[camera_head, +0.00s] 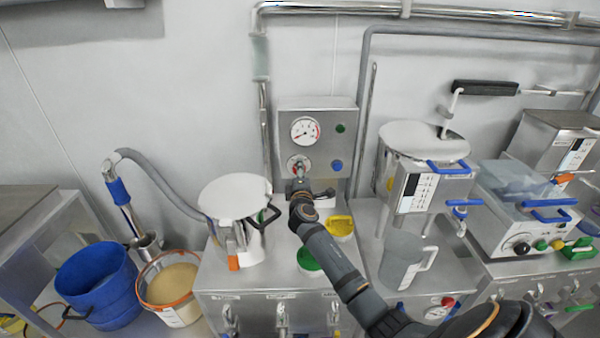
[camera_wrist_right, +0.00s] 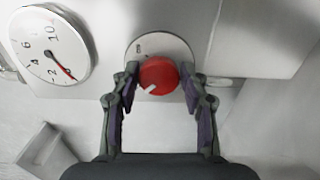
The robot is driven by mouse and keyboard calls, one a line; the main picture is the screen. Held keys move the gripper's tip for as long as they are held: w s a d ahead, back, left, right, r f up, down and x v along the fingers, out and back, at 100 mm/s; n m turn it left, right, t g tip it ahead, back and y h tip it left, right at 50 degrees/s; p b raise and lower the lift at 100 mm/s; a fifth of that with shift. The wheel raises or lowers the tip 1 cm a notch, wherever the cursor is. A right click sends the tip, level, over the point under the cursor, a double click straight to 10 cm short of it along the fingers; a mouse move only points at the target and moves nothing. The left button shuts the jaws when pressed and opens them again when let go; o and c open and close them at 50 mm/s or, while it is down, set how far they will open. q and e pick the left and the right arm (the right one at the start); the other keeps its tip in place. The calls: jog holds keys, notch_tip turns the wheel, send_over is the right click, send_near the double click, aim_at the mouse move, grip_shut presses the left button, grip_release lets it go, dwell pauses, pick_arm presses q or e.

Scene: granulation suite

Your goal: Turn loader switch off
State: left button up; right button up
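The red rotary knob (camera_head: 299,165) sits on a steel panel (camera_head: 340,113) on the back wall, below a round gauge. In the right wrist view the knob (camera_wrist_right: 159,76) has a round pale plate behind it, and its white mark points to the lower left. My right gripper (camera_head: 300,183) is at the panel, just in front of and below the knob in the head view. In the wrist view its fingertips (camera_wrist_right: 159,72) lie on both sides of the knob, very close to its edges. I cannot tell whether they touch it. My left gripper is out of view.
The gauge (camera_head: 305,130), a green button (camera_head: 340,128) and a blue button (camera_head: 336,165) share the panel. A steel pot (camera_head: 237,218) and a yellow container (camera_head: 340,225) stand near my right arm. A clear jug (camera_head: 402,262) stands to its right.

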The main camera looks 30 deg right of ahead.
jog(key=shift+o, duration=1.4)
jog(key=v, duration=1.2)
